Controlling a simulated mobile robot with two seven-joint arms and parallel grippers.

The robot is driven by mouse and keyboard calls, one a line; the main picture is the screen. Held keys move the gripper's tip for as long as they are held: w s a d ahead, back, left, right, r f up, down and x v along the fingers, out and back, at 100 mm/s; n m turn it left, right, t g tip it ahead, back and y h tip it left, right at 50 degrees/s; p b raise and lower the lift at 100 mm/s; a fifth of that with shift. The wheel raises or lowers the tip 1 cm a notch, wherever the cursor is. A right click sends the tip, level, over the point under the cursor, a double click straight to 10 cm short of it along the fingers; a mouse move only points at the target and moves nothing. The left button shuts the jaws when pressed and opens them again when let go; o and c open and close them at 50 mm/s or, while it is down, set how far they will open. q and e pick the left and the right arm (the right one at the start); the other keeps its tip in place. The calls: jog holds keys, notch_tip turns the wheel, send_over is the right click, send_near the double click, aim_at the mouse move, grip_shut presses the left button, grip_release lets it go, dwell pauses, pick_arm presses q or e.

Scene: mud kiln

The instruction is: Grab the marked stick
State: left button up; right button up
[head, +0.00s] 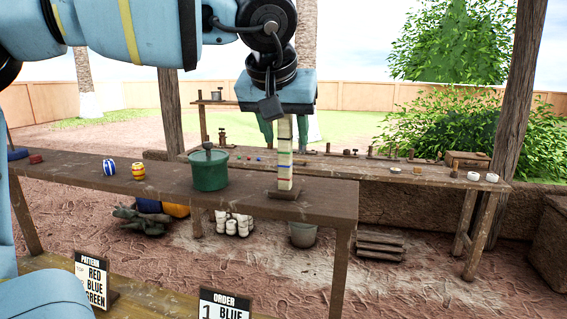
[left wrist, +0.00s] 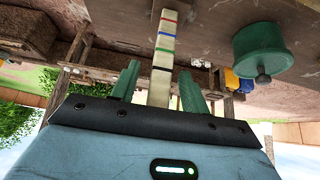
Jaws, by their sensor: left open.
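The marked stick (head: 285,168) is pale, with coloured bands, and stands upright in a small dark base (head: 287,194) near the right end of the front table. My left gripper (head: 286,142) is above it, pointing down, with its green fingers apart on either side of the stick's upper part. In the left wrist view the stick (left wrist: 165,42) shows red, blue, green and black bands and runs between the open fingers (left wrist: 160,75). I cannot tell whether either finger touches it. My right gripper is not in view.
A green lidded pot (head: 209,170) stands left of the stick on the front table (head: 240,196). Striped blue (head: 109,167) and yellow-red (head: 138,171) pieces stand farther left. A pattern sign (head: 91,278) and an order sign (head: 224,305) are in front. A back table (head: 340,168) holds small items.

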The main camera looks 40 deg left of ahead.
pick_arm(q)
jog(key=shift+w+a+f, duration=0.1)
jog(key=shift+w+f, duration=0.05)
jog(key=shift+f, duration=0.15)
jog(key=shift+c, duration=0.3)
grip_shut()
jog(key=shift+r, duration=0.15)
jog(key=r, duration=0.3)
jog(key=shift+s+r+b, duration=0.2)
jog(key=shift+b, duration=0.15)
jog(key=s+d+r, duration=0.1)
jog(key=s+d, duration=0.2)
jog(key=s, duration=1.2)
jog(key=shift+s+r, duration=0.2)
jog(key=shift+s, duration=0.05)
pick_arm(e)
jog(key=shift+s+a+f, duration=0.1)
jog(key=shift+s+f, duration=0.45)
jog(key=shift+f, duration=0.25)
